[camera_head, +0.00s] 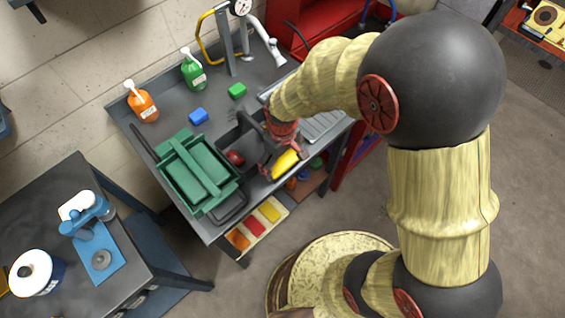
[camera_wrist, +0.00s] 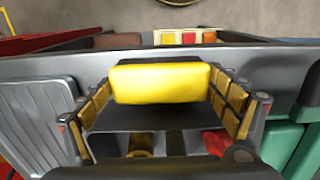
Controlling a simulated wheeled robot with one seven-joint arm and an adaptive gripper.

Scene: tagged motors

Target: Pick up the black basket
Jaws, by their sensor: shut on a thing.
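My gripper (camera_head: 284,159) is at the front right of the workbench, its fingers on either end of a yellow block (camera_head: 286,164). In the wrist view the yellow block (camera_wrist: 160,83) spans the space between the padded fingers of my gripper (camera_wrist: 165,98) and appears to touch both. A dark, box-like shape (camera_head: 240,136), apparently the black basket, is just left of my gripper, partly hidden by it and the arm. A red round thing (camera_head: 235,157) lies in or beside it; I cannot tell which. Its outline and handle are unclear.
A green caddy (camera_head: 190,170) stands close on the left. A blue block (camera_head: 198,116), a green block (camera_head: 237,90), an orange bottle (camera_head: 143,104) and a green bottle (camera_head: 194,74) are farther back. Coloured bins (camera_head: 255,226) sit below the bench's front edge.

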